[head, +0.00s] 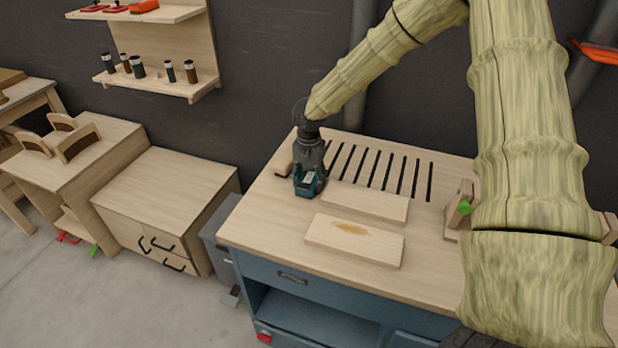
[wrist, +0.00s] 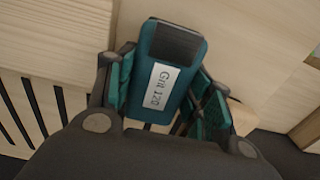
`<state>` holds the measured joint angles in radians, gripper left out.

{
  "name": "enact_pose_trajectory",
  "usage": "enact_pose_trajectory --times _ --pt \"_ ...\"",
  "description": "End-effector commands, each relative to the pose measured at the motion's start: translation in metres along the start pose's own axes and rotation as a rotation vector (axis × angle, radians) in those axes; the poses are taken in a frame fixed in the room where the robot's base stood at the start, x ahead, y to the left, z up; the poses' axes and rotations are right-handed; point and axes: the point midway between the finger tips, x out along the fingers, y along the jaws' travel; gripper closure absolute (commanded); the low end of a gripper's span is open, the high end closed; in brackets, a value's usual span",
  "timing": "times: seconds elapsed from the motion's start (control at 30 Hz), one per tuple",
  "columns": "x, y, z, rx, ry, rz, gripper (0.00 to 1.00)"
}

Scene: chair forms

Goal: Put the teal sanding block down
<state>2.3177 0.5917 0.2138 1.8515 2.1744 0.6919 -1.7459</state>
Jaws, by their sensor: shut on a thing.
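The teal sanding block (wrist: 165,75) has a dark patch at one end and a white label reading "Grit 120". My gripper (wrist: 158,95) is shut on it, with a finger on each side in the wrist view. In the head view the block (head: 308,182) is at the left part of the workbench top (head: 262,222), under my gripper (head: 310,170), left of the dark slots. I cannot tell whether the block touches the bench top.
Two pale boards lie on the bench: one (head: 365,203) by the slots, one (head: 353,240) with a brown stain nearer the front. A wooden piece with a green part (head: 463,208) stands at right. The front left bench top is clear. A low cabinet (head: 165,190) stands left.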

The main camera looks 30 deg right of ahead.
Motion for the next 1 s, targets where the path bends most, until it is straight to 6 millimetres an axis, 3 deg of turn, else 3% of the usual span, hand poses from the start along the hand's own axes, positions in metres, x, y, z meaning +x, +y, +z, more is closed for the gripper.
enact_pose_trajectory --times 0.33,0.37,0.4,0.83,1.0 --pt "0.003 0.0 0.0 0.0 -0.001 0.0 0.87" --pt "0.003 0.0 0.0 0.0 0.0 0.0 0.47" --pt "0.003 0.0 0.0 0.0 0.0 0.0 0.4" --pt "-0.001 0.0 0.0 0.0 0.001 -0.001 0.4" --pt "-0.02 0.0 -0.001 0.002 0.001 -0.004 0.4"
